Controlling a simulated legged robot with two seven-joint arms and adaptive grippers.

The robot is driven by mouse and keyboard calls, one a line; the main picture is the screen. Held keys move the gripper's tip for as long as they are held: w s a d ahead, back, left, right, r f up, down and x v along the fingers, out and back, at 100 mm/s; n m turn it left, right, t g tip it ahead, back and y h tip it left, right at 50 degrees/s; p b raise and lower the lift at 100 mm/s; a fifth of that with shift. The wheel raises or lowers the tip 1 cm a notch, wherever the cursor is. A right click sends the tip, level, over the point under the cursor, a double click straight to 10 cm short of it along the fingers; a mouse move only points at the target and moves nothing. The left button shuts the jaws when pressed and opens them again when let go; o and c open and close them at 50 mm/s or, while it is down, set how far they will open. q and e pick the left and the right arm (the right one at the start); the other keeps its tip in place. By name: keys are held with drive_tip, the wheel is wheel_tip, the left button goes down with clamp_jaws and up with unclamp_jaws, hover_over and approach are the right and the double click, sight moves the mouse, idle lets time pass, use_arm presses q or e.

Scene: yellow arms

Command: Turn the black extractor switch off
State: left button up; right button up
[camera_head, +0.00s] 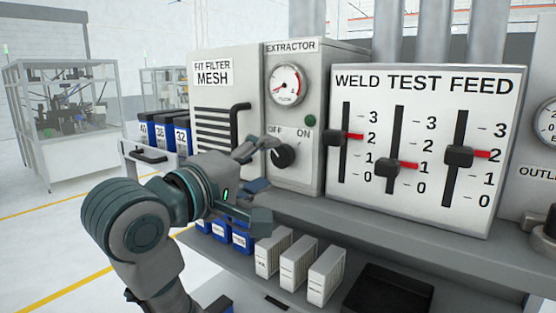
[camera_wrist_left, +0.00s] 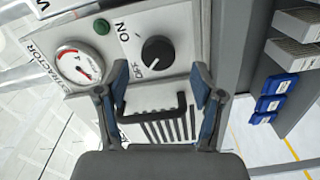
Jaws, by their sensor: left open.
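The black extractor switch (camera_head: 283,155) is a round knob on the light grey extractor panel (camera_head: 313,178), below a gauge, with OFF at its left and ON at its right. My left gripper (camera_head: 262,180) is open and empty, in front of the panel, just left of the knob. In the left wrist view, the knob (camera_wrist_left: 157,50) shows beyond and between the spread fingertips (camera_wrist_left: 160,70), apart from them. My right gripper is not in view.
A black handle (camera_wrist_left: 152,116) on the filter mesh panel is close to the left fingers. A green button (camera_head: 310,121) sits above the knob. The slider panel (camera_head: 425,205) stands at the right. A shelf (camera_head: 350,238) with white boxes (camera_head: 295,262) and blue boxes is below.

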use_arm(q)
drive_tip(key=v, duration=0.7)
drive_tip(key=shift+a, duration=0.25)
drive_tip(key=shift+d+f, duration=0.1)
